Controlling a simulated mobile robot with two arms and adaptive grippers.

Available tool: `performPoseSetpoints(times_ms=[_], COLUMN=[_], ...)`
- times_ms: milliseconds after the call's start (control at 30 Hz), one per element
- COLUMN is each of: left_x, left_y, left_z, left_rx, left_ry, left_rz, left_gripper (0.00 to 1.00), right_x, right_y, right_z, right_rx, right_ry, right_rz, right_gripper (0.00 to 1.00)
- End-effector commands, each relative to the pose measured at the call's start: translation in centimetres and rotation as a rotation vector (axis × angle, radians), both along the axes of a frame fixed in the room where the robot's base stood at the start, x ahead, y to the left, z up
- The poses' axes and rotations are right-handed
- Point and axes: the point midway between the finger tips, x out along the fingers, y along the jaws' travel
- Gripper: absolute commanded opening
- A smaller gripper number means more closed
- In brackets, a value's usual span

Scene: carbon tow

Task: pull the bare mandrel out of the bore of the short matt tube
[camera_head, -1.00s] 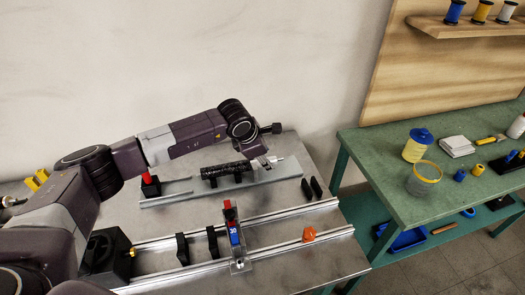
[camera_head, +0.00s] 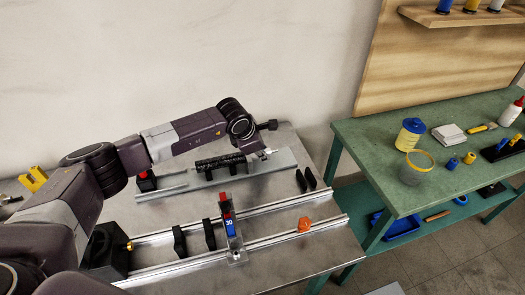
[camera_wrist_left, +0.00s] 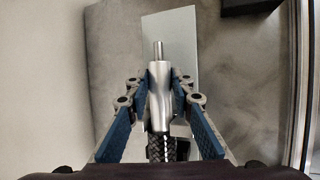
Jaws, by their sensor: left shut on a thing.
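The short dark tube (camera_head: 220,163) lies on a grey rail plate at the back of the metal table. In the left wrist view its woven black end (camera_wrist_left: 162,149) shows at the bottom. The bare silver mandrel (camera_wrist_left: 160,108) sticks out of that end, with a thinner stub at its tip. My left gripper (camera_wrist_left: 161,88) is shut on the mandrel, with blue pads on either side of it. In the head view my left gripper hangs over the tube's right end, and the wrist partly hides the mandrel. How far the mandrel sits in the bore is hidden. My right gripper is out of view.
In front are two long rails with black supports (camera_head: 210,235), a red and blue upright (camera_head: 228,213) and an orange block (camera_head: 304,225). Two black plates (camera_head: 307,179) stand right of the tube. A green table (camera_head: 375,140) with jars is at the right.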

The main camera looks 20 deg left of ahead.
Motion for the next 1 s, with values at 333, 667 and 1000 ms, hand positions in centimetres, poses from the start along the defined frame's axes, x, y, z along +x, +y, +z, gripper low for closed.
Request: performPoseSetpoints(times_ms=[333,667,1000], left_x=[0.0,0.6,1.3], left_y=[0.0,-0.8,-1.8], left_z=[0.1,-0.1,0.0], left_rx=[0.000,-0.001,-0.001], left_ry=[-0.001,-0.002,-0.002], left_rz=[0.000,0.000,0.000], left_gripper=[0.00,0.00,0.00], right_x=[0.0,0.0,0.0], right_y=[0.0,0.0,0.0], right_z=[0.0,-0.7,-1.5], right_rx=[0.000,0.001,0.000], right_ry=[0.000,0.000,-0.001], right_rz=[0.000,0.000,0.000], right_gripper=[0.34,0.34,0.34])
